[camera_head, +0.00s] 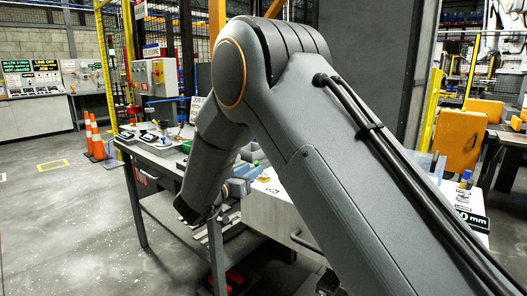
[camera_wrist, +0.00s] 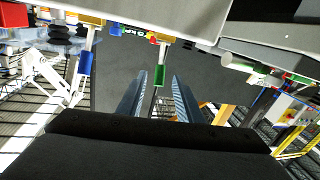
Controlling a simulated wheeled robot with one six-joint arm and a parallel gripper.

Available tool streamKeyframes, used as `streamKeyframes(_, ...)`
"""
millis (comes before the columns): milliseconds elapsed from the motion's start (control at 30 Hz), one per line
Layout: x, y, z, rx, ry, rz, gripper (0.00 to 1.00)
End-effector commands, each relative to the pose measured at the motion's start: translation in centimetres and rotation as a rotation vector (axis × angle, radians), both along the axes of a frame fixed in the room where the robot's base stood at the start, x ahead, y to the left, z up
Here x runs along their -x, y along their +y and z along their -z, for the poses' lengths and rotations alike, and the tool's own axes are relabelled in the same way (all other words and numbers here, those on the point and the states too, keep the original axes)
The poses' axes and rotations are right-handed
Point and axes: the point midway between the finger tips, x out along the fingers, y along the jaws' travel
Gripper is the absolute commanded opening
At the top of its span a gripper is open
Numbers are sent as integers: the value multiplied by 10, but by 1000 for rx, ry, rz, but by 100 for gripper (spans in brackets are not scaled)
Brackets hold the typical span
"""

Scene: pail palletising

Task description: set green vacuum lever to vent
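In the wrist view, the green lever (camera_wrist: 159,75) hangs from a pale stem under a light-coloured panel edge, at the top centre. The two fingers of my gripper (camera_wrist: 158,90) reach up from below, apart, one on each side of the green handle in the picture. No contact between fingers and handle shows, and I cannot tell how deep the handle sits between them. A blue lever (camera_wrist: 86,62) on a similar stem is to the left, outside the fingers. In the head view my arm covers the middle, and the lever cannot be made out.
In the head view, a workbench (camera_head: 160,160) stands left of my arm and a white-topped cabinet (camera_head: 270,210) behind it. Orange cones (camera_head: 95,140) stand at the left. The floor (camera_head: 70,230) at the left is clear. Yellow posts and wire fencing stand behind.

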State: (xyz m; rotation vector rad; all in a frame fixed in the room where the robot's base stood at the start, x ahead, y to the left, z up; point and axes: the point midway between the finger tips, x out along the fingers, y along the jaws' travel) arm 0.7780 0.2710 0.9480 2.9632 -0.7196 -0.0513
Motion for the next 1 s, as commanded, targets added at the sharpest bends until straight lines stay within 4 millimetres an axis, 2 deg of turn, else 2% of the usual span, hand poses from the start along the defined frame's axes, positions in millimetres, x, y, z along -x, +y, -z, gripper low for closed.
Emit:
streamKeyframes(167,-7,-8,-1,13,-6,23,32)
streamKeyframes(600,-60,-37,-1,11,-7,21,32)
streamKeyframes(1000,-67,-40,-1,11,-6,18,32)
